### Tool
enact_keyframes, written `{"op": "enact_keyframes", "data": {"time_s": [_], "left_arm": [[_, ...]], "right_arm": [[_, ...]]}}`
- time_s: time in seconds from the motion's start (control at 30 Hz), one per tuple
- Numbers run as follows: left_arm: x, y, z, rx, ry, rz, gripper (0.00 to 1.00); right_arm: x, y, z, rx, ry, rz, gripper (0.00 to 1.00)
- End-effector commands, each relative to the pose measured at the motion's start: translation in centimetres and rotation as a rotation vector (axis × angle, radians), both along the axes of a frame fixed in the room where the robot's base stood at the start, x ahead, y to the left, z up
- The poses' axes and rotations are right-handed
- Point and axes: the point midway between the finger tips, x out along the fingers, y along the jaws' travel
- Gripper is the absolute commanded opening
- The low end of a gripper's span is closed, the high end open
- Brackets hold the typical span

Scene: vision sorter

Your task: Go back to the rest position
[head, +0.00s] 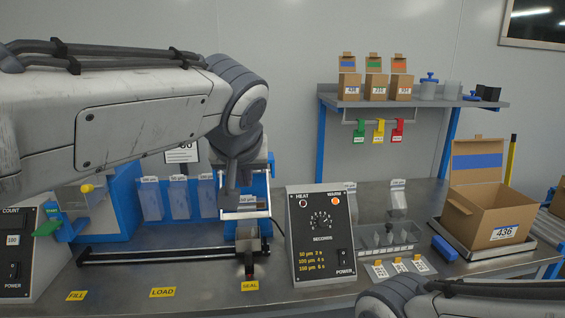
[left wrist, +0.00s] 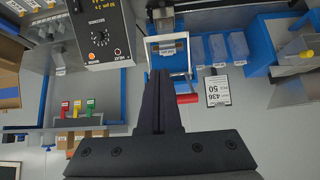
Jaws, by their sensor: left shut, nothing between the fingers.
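My left arm reaches in from the left of the head view, across the bench. Its gripper (head: 229,200) hangs down in front of the blue and white sealing station, partly hidden by its own wrist. In the left wrist view, the two dark fingers (left wrist: 160,76) are together with nothing between them. Beyond them is the sealer's pale frame (left wrist: 167,52), and a red bar (left wrist: 188,99) lies just beside the fingers. I cannot tell whether the gripper touches the station. A part of my right arm shows at the bottom right of the head view, but its gripper is out of view.
The heat control box (head: 322,240) stands close right of the sealer. Clear pouches (head: 178,200) hang left of it. A black rail (head: 165,256) runs along the bench front. An open carton (head: 487,212) stands at the right, and a shelf (head: 415,103) carries small boxes behind.

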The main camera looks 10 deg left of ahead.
Motion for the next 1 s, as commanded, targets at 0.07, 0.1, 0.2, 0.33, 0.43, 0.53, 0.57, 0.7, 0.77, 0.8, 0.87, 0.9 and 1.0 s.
{"op": "enact_keyframes", "data": {"time_s": [0.07,0.1,0.2,0.33,0.43,0.53,0.57,0.7,0.77,0.8,0.87,0.9,1.0], "left_arm": [[-1.8,-2.3,-1.3,0.013,0.097,-0.105,0.00],[-3.2,-3.7,-2.5,0.022,0.160,-0.173,0.00],[-8.0,-6.9,-5.8,0.042,0.331,-0.372,0.00],[-15.1,-9.3,-9.3,0.058,0.527,-0.606,0.00],[-19.6,-9.9,-11.0,0.064,0.636,-0.738,0.00],[-22.4,-9.9,-12.0,0.066,0.699,-0.817,0.00],[-22.9,-9.9,-12.3,0.066,0.712,-0.832,0.00],[-23.7,-9.9,-12.8,0.066,0.729,-0.856,0.00],[-23.7,-9.9,-12.8,0.066,0.728,-0.855,0.00],[-23.6,-9.9,-12.8,0.066,0.727,-0.854,0.00],[-23.6,-9.9,-12.8,0.065,0.727,-0.853,0.00],[-23.6,-9.9,-12.8,0.066,0.727,-0.853,0.00],[-23.6,-9.9,-12.8,0.065,0.726,-0.852,0.00]], "right_arm": [[0.0,0.0,2.3,0.000,0.000,0.000,0.68],[0.0,0.0,3.4,0.000,0.000,0.000,0.68],[0.0,0.0,6.2,0.001,-0.001,0.000,0.68],[0.0,0.0,9.0,0.001,-0.001,0.000,0.68],[0.0,0.0,10.5,0.001,-0.001,0.000,0.68],[0.0,0.0,11.1,0.001,-0.001,0.000,0.68],[0.0,0.0,11.2,0.001,-0.001,0.000,0.68],[0.0,0.0,11.1,0.000,0.000,0.000,0.68],[0.0,0.0,11.1,0.000,0.000,0.000,0.68],[0.0,0.0,11.0,0.000,0.000,0.000,0.68],[0.0,0.0,11.0,0.000,0.000,0.000,0.68],[0.0,0.0,11.0,0.000,0.000,0.000,0.68],[0.0,0.0,11.0,0.000,0.000,0.000,0.68]]}}
